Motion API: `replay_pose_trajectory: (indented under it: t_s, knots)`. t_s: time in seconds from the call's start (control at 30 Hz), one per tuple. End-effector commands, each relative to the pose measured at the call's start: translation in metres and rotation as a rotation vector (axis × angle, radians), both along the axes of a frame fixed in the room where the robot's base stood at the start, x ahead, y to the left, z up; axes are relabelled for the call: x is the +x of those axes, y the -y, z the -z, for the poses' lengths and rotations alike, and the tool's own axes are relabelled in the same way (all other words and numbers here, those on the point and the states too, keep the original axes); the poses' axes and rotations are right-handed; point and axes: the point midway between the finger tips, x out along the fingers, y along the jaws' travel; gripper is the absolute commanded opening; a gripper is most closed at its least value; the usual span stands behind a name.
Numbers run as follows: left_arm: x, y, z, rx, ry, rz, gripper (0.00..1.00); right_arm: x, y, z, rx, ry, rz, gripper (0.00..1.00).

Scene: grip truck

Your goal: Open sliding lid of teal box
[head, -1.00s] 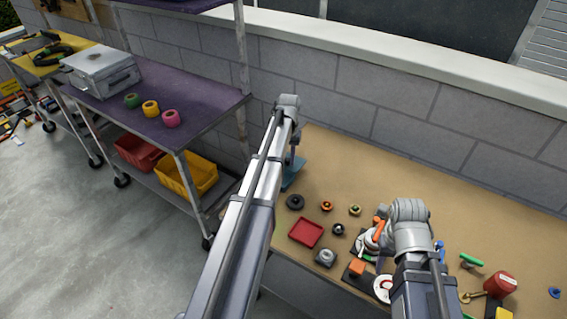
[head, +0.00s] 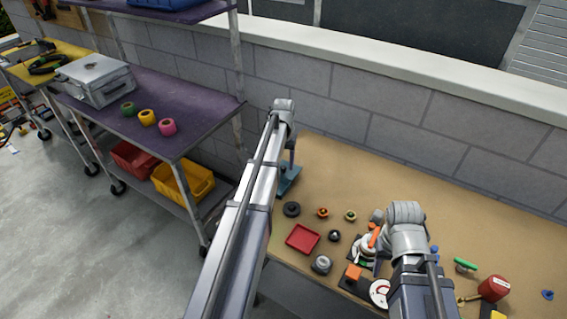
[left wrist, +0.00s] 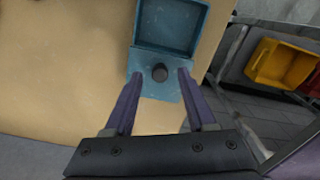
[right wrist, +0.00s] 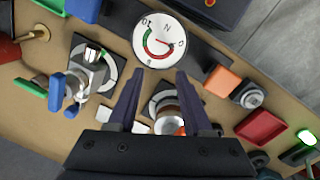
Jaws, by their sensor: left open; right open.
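The teal box (head: 289,180) stands on the bench, partly behind my left arm in the head view. In the left wrist view the teal box (left wrist: 172,28) shows a raised rim around a recessed inside. A flat teal plate, which looks like the lid (left wrist: 160,93), extends from it toward my gripper and bears a dark round knob (left wrist: 159,72). My left gripper (left wrist: 160,75) is open, with the knob between its fingertips in the picture; contact cannot be told. My right gripper (right wrist: 158,75) is open and empty above bench fittings near a round gauge (right wrist: 160,42).
A red tray (head: 303,238), a dark ring (head: 291,209) and several small knobs sit near the box. A red canister (head: 494,288) stands at the right. A purple cart (head: 180,95) with a metal case (head: 95,80) is at the left. The back of the bench is clear.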

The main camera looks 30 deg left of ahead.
Motion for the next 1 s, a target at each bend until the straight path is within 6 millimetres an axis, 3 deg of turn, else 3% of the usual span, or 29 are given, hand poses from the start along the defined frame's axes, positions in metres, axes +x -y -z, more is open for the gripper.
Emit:
replay_pose_trajectory:
  t_s: [0.03,0.4,1.0]
  knots:
    - [0.0,0.0,-0.012,0.0,0.0,0.0,0.56,0.0,0.0,-0.012,0.0,0.0,0.0,0.5]
    - [0.0,0.0,-0.059,0.0,0.0,0.0,0.56,0.0,0.0,-0.059,0.0,0.0,0.0,0.5]
    - [0.0,0.0,-0.062,0.0,0.0,0.0,0.56,0.0,0.0,-0.062,0.0,0.0,0.0,0.5]
